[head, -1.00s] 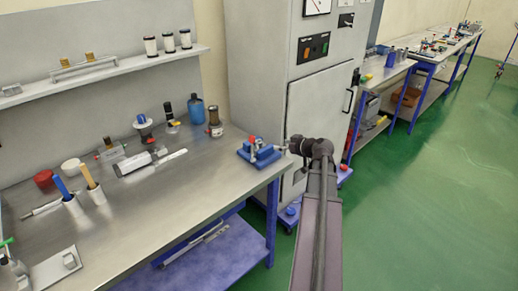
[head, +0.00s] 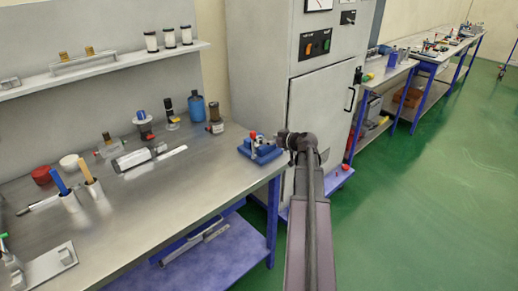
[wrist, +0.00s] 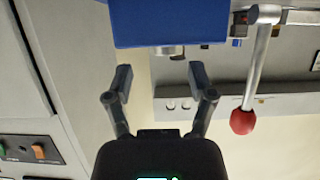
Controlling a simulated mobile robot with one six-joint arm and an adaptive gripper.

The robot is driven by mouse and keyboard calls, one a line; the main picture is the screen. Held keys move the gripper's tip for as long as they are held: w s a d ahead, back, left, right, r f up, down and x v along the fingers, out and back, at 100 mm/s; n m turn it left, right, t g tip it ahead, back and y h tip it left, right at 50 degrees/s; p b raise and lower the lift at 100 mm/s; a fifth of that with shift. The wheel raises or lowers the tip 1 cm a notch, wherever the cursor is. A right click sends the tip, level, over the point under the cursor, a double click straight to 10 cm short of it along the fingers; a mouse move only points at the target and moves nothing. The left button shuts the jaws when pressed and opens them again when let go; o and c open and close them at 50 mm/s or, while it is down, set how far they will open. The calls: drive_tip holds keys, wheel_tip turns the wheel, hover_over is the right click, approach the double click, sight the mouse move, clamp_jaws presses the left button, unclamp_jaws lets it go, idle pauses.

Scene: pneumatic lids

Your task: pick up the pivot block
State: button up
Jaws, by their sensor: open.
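A blue device with a red knob and metal parts (head: 261,149) sits at the right end of the metal bench. No other part can be told as the pivot block, and I cannot tell whether this is it. In the wrist view a blue block (wrist: 180,22) fills the top middle, with a short metal stub under it. A metal lever with a red ball (wrist: 243,121) hangs to its right. My gripper (wrist: 161,78) is open and empty, its fingertips just short of the blue block's lower edge. In the head view my wrist hides the fingers, just right of the device.
A grey cabinet (head: 265,75) stands behind the device. A shelf (head: 100,68) is on the wall. The green floor (head: 430,200) on the right is clear.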

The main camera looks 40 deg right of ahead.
sight(261, 139)
drive_tip(key=shift+w+f, duration=0.1)
drive_tip(key=shift+w, duration=0.2)
drive_tip(key=shift+a+b+x, duration=0.1)
drive_tip(key=shift+b+x, duration=0.4)
drive_tip(key=shift+x, duration=0.8)
drive_tip(key=shift+a+b+x, duration=0.15)
drive_tip(key=shift+b+x, duration=0.3)
drive_tip(key=shift+x, duration=0.9)
drive_tip(key=shift+s, duration=0.1)
drive_tip(key=shift+c, duration=0.2)
clamp_jaws()
